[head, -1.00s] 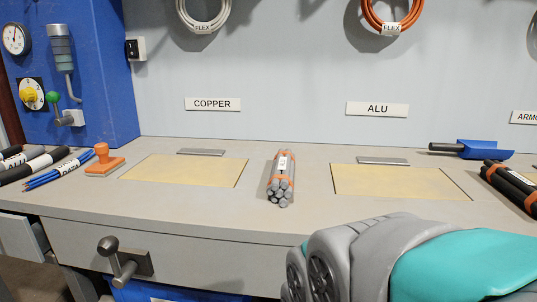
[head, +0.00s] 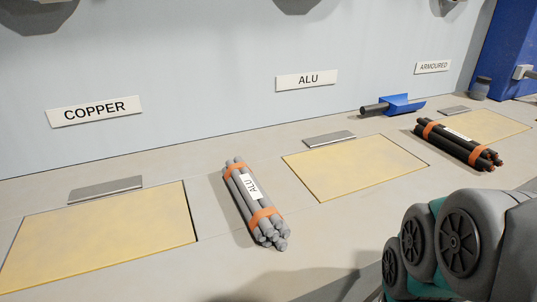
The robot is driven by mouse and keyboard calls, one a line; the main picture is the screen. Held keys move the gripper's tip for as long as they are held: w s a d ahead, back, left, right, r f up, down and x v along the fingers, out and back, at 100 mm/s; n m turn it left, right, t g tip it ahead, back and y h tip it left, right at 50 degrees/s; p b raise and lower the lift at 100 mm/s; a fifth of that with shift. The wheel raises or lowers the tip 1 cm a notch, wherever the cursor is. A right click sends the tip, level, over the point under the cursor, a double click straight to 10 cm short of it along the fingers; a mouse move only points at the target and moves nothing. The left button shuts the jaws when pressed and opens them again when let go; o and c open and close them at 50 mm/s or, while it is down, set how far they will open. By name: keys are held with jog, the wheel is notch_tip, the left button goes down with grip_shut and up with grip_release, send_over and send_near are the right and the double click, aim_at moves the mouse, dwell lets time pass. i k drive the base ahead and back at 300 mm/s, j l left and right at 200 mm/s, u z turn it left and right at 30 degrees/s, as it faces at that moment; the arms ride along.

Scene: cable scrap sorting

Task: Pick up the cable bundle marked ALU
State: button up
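The cable bundle marked ALU (head: 240,190) is a stack of grey rods held by two orange bands, with a white label reading ALU. It lies on the grey bench between two yellow panels, its near end pointing down and to the right. My arm (head: 460,245) shows at the lower right, apart from the bundle. My gripper is not in view.
A black cable bundle (head: 450,140) with orange bands lies at the right. Yellow panels (head: 355,165) are set in the bench, another at the left (head: 100,235). A blue scoop (head: 400,104) lies near the wall. Wall signs read COPPER (head: 94,111), ALU (head: 306,80) and ARMOURED (head: 432,67).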

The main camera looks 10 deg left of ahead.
aim_at(266, 223)
jog(key=k+j, duration=0.35)
jog(key=k+j+z, duration=0.15)
jog(key=k+j, duration=0.15)
jog(key=k, duration=0.25)
jog(key=k+j, duration=0.3)
jog(key=k, duration=0.2)
jog(key=i+z, duration=0.05)
